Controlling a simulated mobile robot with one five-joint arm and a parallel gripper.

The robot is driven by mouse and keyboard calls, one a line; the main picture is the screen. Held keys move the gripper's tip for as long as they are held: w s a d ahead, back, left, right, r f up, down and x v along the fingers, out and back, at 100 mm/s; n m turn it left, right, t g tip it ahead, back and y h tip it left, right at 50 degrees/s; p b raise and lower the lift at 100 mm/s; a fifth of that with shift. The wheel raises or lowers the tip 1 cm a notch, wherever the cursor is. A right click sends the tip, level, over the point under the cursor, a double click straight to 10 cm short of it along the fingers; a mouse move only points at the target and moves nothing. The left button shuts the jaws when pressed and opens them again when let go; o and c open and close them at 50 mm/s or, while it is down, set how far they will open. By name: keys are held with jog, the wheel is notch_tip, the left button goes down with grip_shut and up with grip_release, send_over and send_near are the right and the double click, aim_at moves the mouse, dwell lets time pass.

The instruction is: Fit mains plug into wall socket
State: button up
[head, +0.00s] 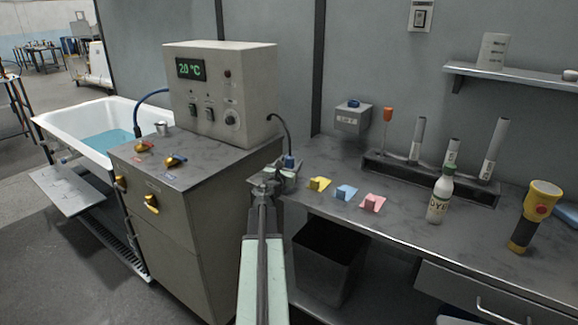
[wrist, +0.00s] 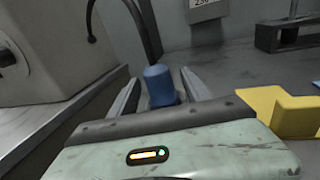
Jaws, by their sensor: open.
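The blue mains plug (wrist: 160,85) stands at the end of a dark cable in the wrist view. In the head view it is a small blue shape (head: 289,161) at the left end of the bench, beside the grey cabinet. My gripper (wrist: 160,92) is open, with one finger on each side of the plug and gaps visible. In the head view my gripper (head: 277,177) partly hides the plug's lower part. The wall socket (head: 352,117) is a grey box with a blue top and a label. Its lower part shows in the wrist view (wrist: 208,9).
Yellow (head: 319,184), blue (head: 346,192) and pink (head: 372,203) blocks lie right of my gripper. A white bottle (head: 440,194), a yellow torch (head: 535,215) and a dark rack (head: 430,180) stand farther right. The control cabinet (head: 222,95) rises on the left.

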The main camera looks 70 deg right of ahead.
grip_shut()
notch_tip(320, 180, up, 10)
jog(key=p, duration=1)
jog(key=shift+r, duration=0.1)
